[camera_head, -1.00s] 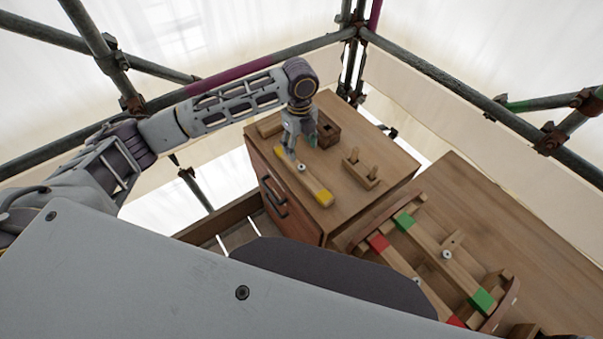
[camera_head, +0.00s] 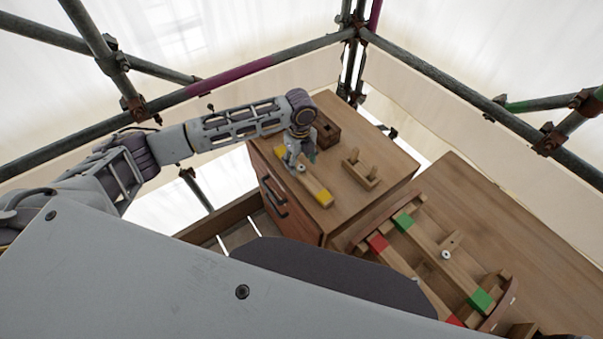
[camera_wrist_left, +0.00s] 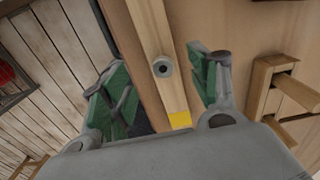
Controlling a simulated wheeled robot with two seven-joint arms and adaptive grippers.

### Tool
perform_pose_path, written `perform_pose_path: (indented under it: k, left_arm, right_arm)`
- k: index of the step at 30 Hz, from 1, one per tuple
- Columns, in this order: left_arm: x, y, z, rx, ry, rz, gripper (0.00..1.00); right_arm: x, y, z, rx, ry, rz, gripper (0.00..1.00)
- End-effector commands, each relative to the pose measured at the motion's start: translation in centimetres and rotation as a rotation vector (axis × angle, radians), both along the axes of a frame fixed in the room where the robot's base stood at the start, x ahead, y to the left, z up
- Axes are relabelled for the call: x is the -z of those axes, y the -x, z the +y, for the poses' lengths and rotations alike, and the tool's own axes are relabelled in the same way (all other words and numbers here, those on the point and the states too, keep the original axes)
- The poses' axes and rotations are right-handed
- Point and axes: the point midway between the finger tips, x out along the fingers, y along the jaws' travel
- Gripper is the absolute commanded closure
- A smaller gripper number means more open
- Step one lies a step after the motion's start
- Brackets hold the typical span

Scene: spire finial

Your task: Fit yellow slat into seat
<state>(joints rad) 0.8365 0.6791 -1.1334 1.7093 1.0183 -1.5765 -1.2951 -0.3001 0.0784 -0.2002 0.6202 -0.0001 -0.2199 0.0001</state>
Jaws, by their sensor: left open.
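The yellow slat (camera_head: 317,188) is a wooden bar with yellow ends and a round metal knob in its middle. It lies on top of the wooden cabinet, along its left edge. My left gripper (camera_head: 299,164) is over the middle of the slat. In the left wrist view the open green-padded fingers (camera_wrist_left: 162,85) stand on either side of the slat (camera_wrist_left: 151,35), with the knob between them. I cannot tell whether either finger touches it. The curved wooden frame (camera_head: 357,233) on the right holds a red-ended slat (camera_head: 379,243) and a green-ended slat (camera_head: 404,221). My right gripper is not in view.
On the cabinet top (camera_head: 345,208), a two-peg wooden block (camera_head: 362,175) stands right of the slat, and a small dark wooden box (camera_head: 327,131) stands behind. An open drawer (camera_head: 215,222) juts out at the left. Scaffold poles (camera_head: 470,98) surround the area. The right table (camera_head: 530,245) has free room.

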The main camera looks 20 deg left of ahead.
Motion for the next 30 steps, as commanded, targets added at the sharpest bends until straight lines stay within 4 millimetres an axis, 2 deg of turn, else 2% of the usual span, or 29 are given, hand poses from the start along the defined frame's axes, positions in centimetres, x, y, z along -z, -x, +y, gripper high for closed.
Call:
perform_pose_path:
  k: [4, 17, 30]
  left_arm:
    - [0.7, 0.0, 0.0, 0.0, -0.001, -0.001, 0.39]
    - [1.1, 0.0, 0.0, 0.0, -0.001, -0.001, 0.39]
    - [5.3, -0.1, -0.3, -0.001, -0.001, 0.0, 0.39]
  right_arm:
    - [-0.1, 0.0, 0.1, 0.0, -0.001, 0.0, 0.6]
    - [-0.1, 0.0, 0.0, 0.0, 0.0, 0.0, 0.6]
    - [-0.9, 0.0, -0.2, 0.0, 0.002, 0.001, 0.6]
